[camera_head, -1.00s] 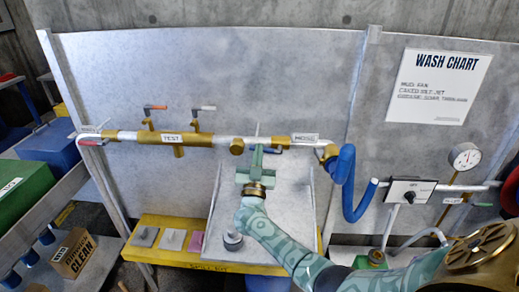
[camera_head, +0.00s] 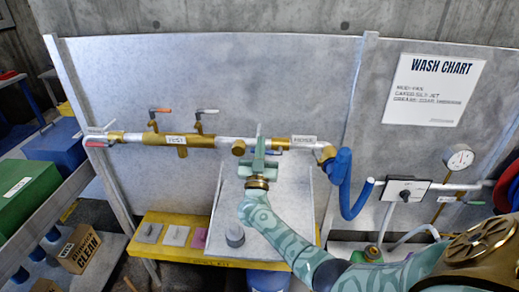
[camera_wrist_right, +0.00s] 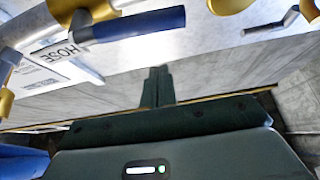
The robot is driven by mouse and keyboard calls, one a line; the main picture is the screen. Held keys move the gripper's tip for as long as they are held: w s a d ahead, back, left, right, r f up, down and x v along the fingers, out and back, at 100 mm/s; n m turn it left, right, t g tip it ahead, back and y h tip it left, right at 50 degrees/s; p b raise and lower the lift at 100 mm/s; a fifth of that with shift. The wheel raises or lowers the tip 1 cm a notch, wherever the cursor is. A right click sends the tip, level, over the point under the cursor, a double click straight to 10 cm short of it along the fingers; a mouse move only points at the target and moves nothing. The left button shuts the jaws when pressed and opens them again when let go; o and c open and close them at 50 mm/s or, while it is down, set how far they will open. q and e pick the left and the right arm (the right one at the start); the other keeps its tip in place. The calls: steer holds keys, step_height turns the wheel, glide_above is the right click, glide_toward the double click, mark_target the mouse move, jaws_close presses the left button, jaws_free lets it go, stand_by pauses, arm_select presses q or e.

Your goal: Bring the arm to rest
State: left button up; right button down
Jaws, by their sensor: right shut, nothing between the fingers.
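My right arm comes in from the lower right in the head view. Its gripper (camera_head: 259,140) points up and away in front of the pipe (camera_head: 225,141), near the HOSE label (camera_head: 304,140). In the right wrist view my gripper's two fingers (camera_wrist_right: 157,76) lie together with nothing between them. There a blue valve handle (camera_wrist_right: 135,24) and the HOSE label (camera_wrist_right: 60,54) show above and left of the fingers. I cannot tell whether the gripper touches the pipe. My left gripper is not in view.
A gauge (camera_head: 458,158) and a switch box (camera_head: 401,190) are at right. A green bin (camera_head: 25,190) stands at left.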

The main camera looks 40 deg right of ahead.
steer(key=s+a+f+n+g+y+b, duration=0.1)
steer(key=s+a+f+n+y, duration=0.6)
steer(key=a+y, duration=0.25)
steer(key=s+a+f+n+g+y+b, duration=0.1)
steer(key=s+a+f+n+g+y, duration=0.1)
steer(key=s+a+f+n+y, duration=0.55)
steer(key=s+d+n+g+h, duration=0.1)
steer(key=s+d+g+h, duration=0.25)
steer(key=s, duration=0.55)
steer(key=s+d+g+h, duration=0.25)
steer(key=s+g, duration=0.25)
steer(key=s, duration=0.3)
steer(key=s+a+f+g+y+b, duration=0.1)
steer(key=s+a+f+y+b, duration=0.15)
steer(key=f, duration=1.25)
steer(key=s+a+f+g+y+b, duration=0.1)
steer(key=s+a+f+g+b, duration=0.15)
steer(key=f, duration=1.25)
steer(key=s+d+f+m+g+y+b, duration=0.1)
steer(key=s+f+b, duration=0.5)
steer(key=s+f, duration=1.3)
step_height(320, 180, down, 3)
steer(key=shift+s+r+m+g, duration=0.15)
steer(key=shift+m+g, duration=0.45)
steer(key=shift+m, duration=0.45)
